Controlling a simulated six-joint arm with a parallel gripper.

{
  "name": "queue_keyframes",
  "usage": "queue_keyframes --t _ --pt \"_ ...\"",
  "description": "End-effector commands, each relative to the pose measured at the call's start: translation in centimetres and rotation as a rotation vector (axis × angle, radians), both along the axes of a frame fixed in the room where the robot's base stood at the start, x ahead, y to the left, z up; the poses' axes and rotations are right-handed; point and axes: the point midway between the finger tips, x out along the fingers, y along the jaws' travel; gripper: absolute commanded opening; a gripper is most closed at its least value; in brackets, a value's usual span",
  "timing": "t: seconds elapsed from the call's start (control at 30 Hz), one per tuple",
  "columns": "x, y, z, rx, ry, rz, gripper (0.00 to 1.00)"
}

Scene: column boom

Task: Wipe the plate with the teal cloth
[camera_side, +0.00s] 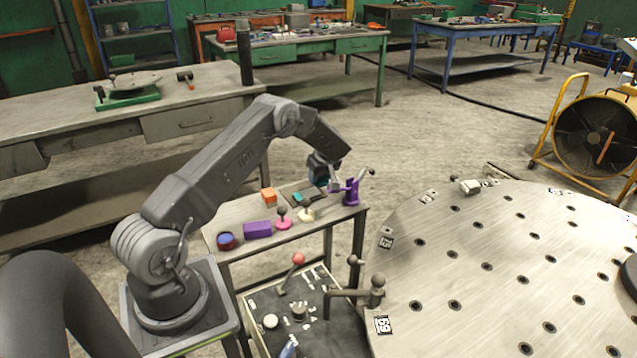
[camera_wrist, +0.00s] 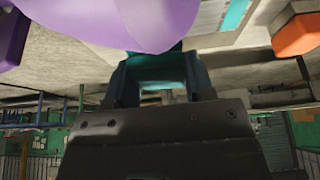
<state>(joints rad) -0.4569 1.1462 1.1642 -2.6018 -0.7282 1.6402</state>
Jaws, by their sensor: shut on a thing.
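In the side view, my gripper (camera_side: 327,172) is low over the right end of the small grey bench, just left of the upright purple fixture. A teal patch, which looks like the teal cloth (camera_side: 321,182), shows at the jaws. In the wrist view, teal material (camera_wrist: 160,72) spans the jaws, and my gripper (camera_wrist: 160,85) is shut on it. A dark flat piece (camera_side: 292,192) with teal on it lies just left of the gripper; I cannot tell if it is the plate. The contact under the jaws is hidden.
The purple fixture (camera_side: 351,191) stands close on the right and looms large in the wrist view (camera_wrist: 140,20). An orange block (camera_side: 269,196), purple block (camera_side: 257,230), blue-rimmed cup (camera_side: 226,241) and pink-based knob (camera_side: 283,219) stand left. A round perforated table (camera_side: 500,270) lies right.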

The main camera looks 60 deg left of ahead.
Motion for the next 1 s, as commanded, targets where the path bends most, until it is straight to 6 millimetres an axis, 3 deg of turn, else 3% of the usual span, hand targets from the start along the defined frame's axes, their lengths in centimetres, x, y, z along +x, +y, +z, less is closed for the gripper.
queue_keyframes --t 0.5,1.0 --pt "0.1 0.0 4.7 0.002 -0.004 0.001 0.29" --pt "0.1 0.0 5.1 0.002 -0.003 0.0 0.29"
